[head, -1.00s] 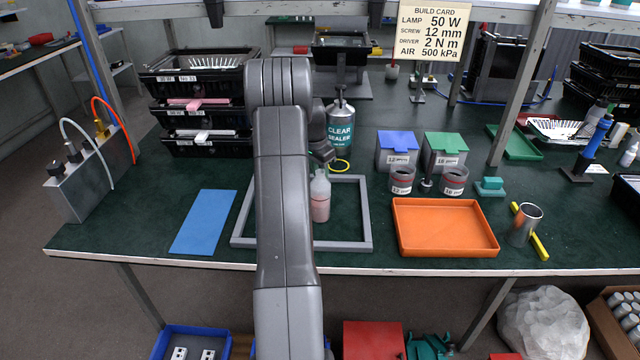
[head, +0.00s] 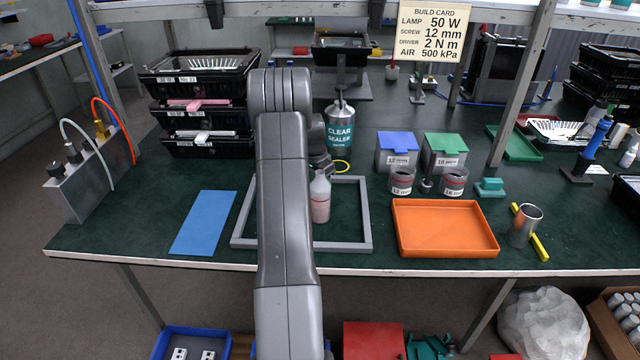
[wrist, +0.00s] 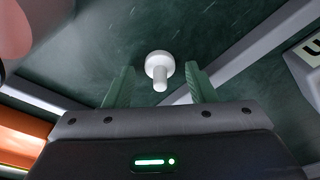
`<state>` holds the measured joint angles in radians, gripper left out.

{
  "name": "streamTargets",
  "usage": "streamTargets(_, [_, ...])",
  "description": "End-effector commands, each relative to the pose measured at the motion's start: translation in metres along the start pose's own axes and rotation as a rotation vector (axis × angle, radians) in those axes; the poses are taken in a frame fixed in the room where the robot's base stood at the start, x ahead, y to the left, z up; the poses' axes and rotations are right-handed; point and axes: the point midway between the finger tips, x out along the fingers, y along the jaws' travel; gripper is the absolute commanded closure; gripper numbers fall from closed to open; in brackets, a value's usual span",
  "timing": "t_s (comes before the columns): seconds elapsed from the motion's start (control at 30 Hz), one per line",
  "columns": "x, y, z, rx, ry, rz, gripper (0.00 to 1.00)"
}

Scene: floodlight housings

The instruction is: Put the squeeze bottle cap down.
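The squeeze bottle cap (wrist: 159,66) is white, with a round base and a narrow spout that points toward the wrist camera. It appears to stand on the dark green bench top. My gripper (wrist: 160,80) is open, its two green fingers on either side of the cap with a visible gap on each side. The squeeze bottle (head: 320,203), with pink contents, stands inside the grey frame in the head view. A blurred pink shape, likely the bottle (wrist: 30,32), fills the wrist view's upper left corner. My arm hides the gripper and cap in the head view.
The grey frame (head: 366,215) lies around the bottle. An orange tray (head: 445,250) is to its right and a blue mat (head: 203,222) to its left. Stacked black bins (head: 205,110) stand at the back left.

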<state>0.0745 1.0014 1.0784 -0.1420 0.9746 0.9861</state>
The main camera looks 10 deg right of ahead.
Motion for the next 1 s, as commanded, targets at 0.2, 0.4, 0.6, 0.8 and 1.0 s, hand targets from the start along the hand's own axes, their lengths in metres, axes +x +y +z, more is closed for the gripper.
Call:
streamTargets(0.2, [-0.005, 0.000, -0.001, 0.000, 0.000, 0.000, 0.50])
streamTargets(0.4, [-0.038, -0.001, -0.001, 0.000, 0.003, -0.004, 0.50])
streamTargets(0.6, [-0.082, -0.001, -0.001, 0.000, 0.003, -0.003, 0.50])
streamTargets(0.8, [-0.112, -0.001, -0.001, -0.001, 0.001, -0.001, 0.50])
streamTargets(1.0, [-0.123, 0.000, 0.000, 0.000, 0.000, 0.000, 0.50])
